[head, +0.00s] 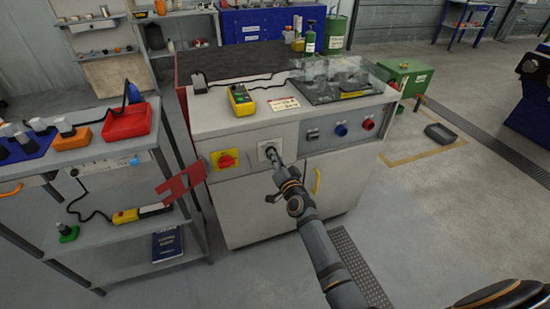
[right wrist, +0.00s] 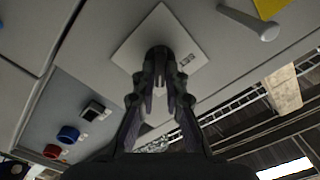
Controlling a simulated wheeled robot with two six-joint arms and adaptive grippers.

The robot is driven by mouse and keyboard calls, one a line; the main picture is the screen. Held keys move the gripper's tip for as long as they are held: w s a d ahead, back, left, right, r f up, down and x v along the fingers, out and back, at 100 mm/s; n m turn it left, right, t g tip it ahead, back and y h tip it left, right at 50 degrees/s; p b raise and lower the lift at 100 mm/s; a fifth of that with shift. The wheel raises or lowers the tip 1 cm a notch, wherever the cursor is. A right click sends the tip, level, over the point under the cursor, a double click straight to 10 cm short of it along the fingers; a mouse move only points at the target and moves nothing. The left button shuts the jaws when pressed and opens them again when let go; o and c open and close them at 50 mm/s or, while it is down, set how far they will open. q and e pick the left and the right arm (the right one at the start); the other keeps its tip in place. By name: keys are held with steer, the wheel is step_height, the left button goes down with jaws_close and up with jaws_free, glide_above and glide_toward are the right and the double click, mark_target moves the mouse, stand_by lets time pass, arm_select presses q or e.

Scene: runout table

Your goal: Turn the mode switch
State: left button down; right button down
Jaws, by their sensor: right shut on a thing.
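The mode switch sits on a pale square plate (head: 265,148) on the front of the grey cabinet, between a red and yellow rotary switch (head: 226,160) and a panel with knobs. My right gripper (head: 273,157) reaches the plate from the front. In the right wrist view my right gripper (right wrist: 160,92) is shut on the mode switch (right wrist: 158,55), a dark knob at the middle of the plate (right wrist: 186,42). The fingers hide much of the knob, so I cannot tell which way it points. My left gripper is not in view.
A blue knob (head: 341,130) and a red knob (head: 369,124) are right of the plate. A shelf cart with a red bin (head: 127,122) stands close on the left. The floor at right is mostly clear.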

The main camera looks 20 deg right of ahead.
stand_by(0.3)
steer(key=c, duration=1.4)
jaws_free()
steer(key=s, duration=1.2)
steer(key=shift+d, duration=0.2)
